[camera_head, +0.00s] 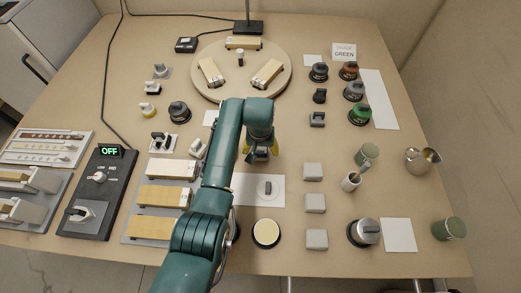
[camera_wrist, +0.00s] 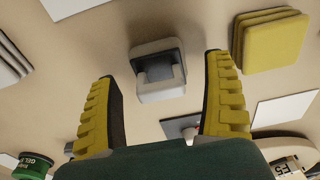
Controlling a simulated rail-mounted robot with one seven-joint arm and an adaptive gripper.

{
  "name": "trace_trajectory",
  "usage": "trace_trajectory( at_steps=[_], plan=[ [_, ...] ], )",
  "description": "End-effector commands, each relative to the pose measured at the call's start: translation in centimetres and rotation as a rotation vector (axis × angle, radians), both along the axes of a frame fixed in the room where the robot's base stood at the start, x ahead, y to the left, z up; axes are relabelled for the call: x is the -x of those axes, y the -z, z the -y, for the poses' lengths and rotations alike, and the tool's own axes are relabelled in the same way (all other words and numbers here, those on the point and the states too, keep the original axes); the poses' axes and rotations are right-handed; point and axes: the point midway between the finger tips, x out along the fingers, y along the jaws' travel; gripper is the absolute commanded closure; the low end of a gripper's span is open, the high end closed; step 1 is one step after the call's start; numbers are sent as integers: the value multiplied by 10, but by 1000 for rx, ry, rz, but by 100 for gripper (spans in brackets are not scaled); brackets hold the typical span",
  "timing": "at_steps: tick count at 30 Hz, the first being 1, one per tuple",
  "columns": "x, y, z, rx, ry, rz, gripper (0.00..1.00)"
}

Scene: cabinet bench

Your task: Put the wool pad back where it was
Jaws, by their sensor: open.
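My gripper (camera_head: 261,148) is over the middle of the bench, fingers pointing down. In the wrist view its yellow fingers (camera_wrist: 160,66) are spread wide, with nothing held. A small grey block with a dark recessed top (camera_wrist: 159,72) lies between and beyond the fingertips, apart from both. It shows partly under the gripper in the head view (camera_head: 262,155). I cannot tell whether this block is the wool pad; no label shows.
Pale boxes (camera_head: 160,196) stand left of my arm. A round turntable (camera_head: 210,94) with blocks is behind the gripper. Grey blocks (camera_head: 313,171) line its right side. Dark-lidded jars (camera_head: 359,115), green cups (camera_head: 368,151) and a metal jug (camera_head: 420,160) stand farther right.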

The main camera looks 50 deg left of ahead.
Motion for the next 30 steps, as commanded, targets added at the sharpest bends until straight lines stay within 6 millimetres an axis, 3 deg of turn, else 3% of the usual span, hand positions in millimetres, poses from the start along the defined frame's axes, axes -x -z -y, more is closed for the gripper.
trace_trajectory(
  at_steps=[1, 3, 9, 14, 23, 26, 29, 30],
  plan=[
    [1, -20, 1, -2, 0, 4, 17],
    [2, -39, 2, -2, 0, 4, 17],
    [6, -82, 6, -2, 0, 2, 17],
    [8, -96, 8, -1, 0, 1, 17],
    [7, -98, 9, -2, 2, 3, 17],
    [-9, -107, 18, -43, 36, 61, 17],
    [-48, -140, 46, -153, 123, 230, 17],
    [-66, -161, 65, -208, 169, 326, 17]
  ],
)
